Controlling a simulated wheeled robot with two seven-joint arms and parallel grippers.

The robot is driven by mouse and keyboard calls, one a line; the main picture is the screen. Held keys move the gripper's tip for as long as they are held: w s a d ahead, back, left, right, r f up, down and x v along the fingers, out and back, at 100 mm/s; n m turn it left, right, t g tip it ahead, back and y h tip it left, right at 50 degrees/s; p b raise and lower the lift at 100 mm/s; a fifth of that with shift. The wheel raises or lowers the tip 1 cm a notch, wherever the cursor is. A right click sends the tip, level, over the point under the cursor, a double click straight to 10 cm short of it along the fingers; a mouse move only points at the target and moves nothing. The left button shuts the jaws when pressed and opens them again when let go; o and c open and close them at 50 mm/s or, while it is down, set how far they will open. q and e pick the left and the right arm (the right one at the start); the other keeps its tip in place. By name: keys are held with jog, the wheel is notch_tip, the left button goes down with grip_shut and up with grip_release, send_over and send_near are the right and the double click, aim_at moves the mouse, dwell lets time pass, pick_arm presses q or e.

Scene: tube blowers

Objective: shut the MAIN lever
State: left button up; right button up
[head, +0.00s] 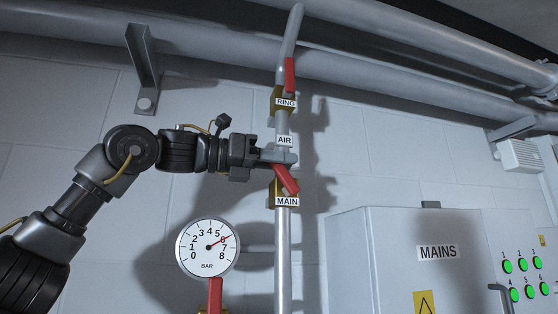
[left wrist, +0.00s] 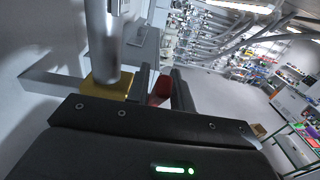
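The MAIN lever (head: 287,179) is a red handle on a brass valve above the MAIN label (head: 287,201). It slants down to the right, across the vertical grey pipe (head: 283,245). My left gripper (head: 280,157) comes in from the left at the lever's upper end and hides part of it. In the left wrist view the red lever (left wrist: 159,92) shows between the two dark fingers, beside the brass valve body (left wrist: 108,86). Whether both fingers press on it cannot be told. My right gripper is out of view.
A red RING lever (head: 290,75) stands nearly upright higher on the same pipe. A pressure gauge (head: 207,248) reading about 6 sits lower left, above another red handle (head: 215,295). The grey MAINS cabinet (head: 400,280) juts out at the lower right.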

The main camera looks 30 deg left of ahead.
pick_arm(q)
grip_shut()
jog(key=shift+f+b, duration=0.15)
jog(key=shift+b, duration=0.2)
jog(key=t+b, duration=0.1)
jog(key=b, duration=0.1)
jog(key=f+h+b, duration=0.1)
jog(key=b, duration=0.2)
jog(key=s+a+t+h+b, duration=0.1)
jog(key=b, duration=0.1)
jog(key=shift+f+t, duration=0.25)
jog(key=shift+t, duration=0.05)
jog(key=shift+s+r+h+b, duration=0.1)
jog(key=shift+r+h+b, duration=0.05)
jog(key=shift+h+b, duration=0.35)
jog(key=shift+a+r, duration=0.1)
